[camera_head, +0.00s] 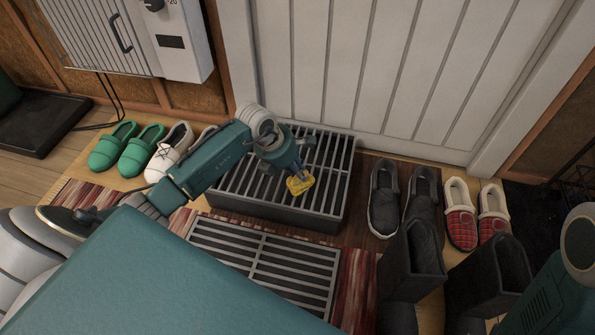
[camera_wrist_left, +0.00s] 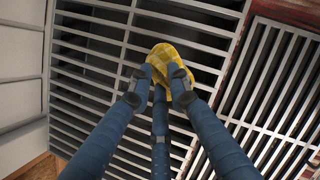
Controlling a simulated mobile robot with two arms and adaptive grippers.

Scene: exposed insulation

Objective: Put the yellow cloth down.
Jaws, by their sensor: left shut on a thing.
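The yellow cloth (camera_head: 300,184) is a small crumpled piece held at the tips of my left gripper (camera_head: 296,176). The left gripper is shut on it, over the front part of the slatted grey metal rack (camera_head: 335,190). In the left wrist view the cloth (camera_wrist_left: 178,56) bunches around the fingertips of the left gripper (camera_wrist_left: 165,78), with the rack's slats (camera_wrist_left: 85,75) behind it. I cannot tell whether the cloth touches the slats. My right gripper is not in view; a teal part of my right arm shows at the lower right.
A floor grate (camera_head: 265,262) lies in front of the rack on a red striped rug (camera_head: 355,285). Green shoes (camera_head: 112,148) and white shoes (camera_head: 170,150) stand left. Dark shoes (camera_head: 384,200), red plaid slippers (camera_head: 460,215) and tall black boots (camera_head: 412,265) stand right. A white door (camera_head: 400,70) is behind.

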